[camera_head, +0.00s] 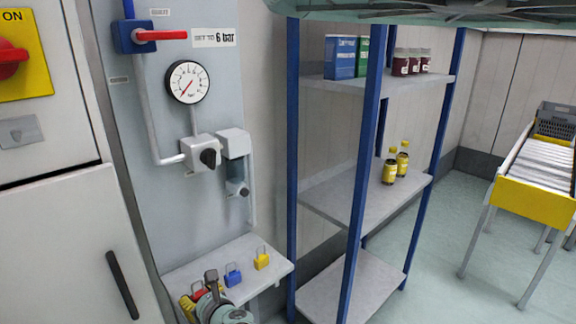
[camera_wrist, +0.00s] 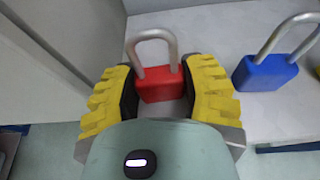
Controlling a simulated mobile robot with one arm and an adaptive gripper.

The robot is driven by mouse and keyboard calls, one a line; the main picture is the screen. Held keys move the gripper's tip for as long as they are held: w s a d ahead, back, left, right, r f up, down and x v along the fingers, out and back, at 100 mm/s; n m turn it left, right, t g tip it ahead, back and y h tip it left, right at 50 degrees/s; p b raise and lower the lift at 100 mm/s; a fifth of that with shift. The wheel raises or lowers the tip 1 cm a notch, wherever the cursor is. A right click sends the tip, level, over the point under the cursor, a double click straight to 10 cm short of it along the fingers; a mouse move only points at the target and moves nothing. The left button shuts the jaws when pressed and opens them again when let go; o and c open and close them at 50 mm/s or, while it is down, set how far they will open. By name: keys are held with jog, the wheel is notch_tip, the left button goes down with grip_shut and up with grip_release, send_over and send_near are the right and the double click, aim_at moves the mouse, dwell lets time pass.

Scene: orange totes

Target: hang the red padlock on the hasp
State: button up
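The red padlock (camera_wrist: 160,84), with a grey shackle, stands between the yellow-and-black fingers of my gripper (camera_wrist: 160,88) in the wrist view. Both fingers appear to touch its sides, and the shackle points up, free of them. In the head view my gripper (camera_head: 203,296) is at the front left of a small grey shelf (camera_head: 225,262), and the padlock is mostly hidden there. Whether it rests on the shelf cannot be told. I cannot clearly make out a hasp; a grey plate (camera_head: 20,131) sits below a red rotary switch (camera_head: 10,58) on the cabinet.
A blue padlock (camera_head: 233,277), also in the wrist view (camera_wrist: 265,72), and a yellow padlock (camera_head: 261,260) stand to the right. Above are a gauge (camera_head: 188,82), pipes and a red-handled valve (camera_head: 160,35). A blue-post rack (camera_head: 362,160) stands right of the shelf.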

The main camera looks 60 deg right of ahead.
aim_at(196, 281)
jog(key=c, duration=0.5)
jog(key=shift+o, duration=0.2)
jog(key=shift+r+p, duration=2.5)
jog(key=shift+r, duration=0.05)
jog(key=shift+s+a, duration=0.2)
jog(key=shift+s, duration=0.8)
jog(key=shift+s+a, duration=0.15)
jog(key=shift+s, duration=0.8)
jog(key=s+a+p, duration=0.1)
jog(key=s, duration=0.5)
jog(key=shift+a, duration=0.3)
